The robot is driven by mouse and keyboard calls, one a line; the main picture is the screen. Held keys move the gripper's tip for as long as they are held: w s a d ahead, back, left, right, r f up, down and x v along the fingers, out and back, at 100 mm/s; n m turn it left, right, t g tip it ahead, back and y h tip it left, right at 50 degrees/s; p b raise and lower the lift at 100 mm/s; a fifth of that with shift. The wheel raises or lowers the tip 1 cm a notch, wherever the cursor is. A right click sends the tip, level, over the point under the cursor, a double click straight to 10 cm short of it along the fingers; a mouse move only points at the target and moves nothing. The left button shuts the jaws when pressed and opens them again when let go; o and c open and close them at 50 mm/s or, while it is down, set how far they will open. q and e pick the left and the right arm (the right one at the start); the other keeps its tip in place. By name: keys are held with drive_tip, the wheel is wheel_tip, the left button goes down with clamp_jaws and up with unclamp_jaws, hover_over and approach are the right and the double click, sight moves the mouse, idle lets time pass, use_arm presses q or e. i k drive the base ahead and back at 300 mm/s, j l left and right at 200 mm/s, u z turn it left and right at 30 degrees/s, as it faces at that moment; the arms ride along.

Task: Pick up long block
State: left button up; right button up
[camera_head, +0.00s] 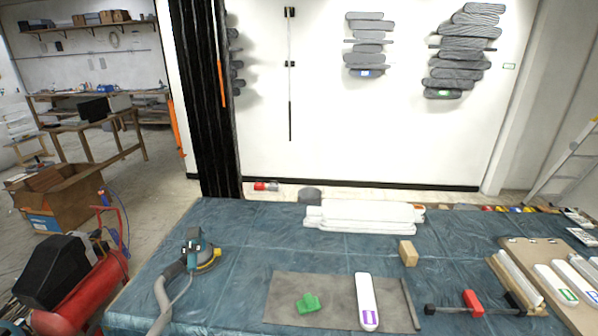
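A long white block (366,298) with rounded ends and a purple label at its near end lies on a grey mat (330,284) on the table. A green piece (307,303) lies on the same mat to its left, apart from it. Other long white pieces with green labels (555,283) lie on a board at the right edge. Which of these the task calls the long block cannot be told for certain. Neither of my grippers shows in the head view.
The table (235,240) has a blue cover. A sander with a hose (196,256) stands left, stacked white slabs (362,216) at the back, a wooden block (408,253) nearer. A red-and-black clamp (473,303) lies right of the mat. The cover between sander and mat is clear.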

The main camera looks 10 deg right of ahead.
sight(409, 255)
drive_tip(key=z, duration=1.25)
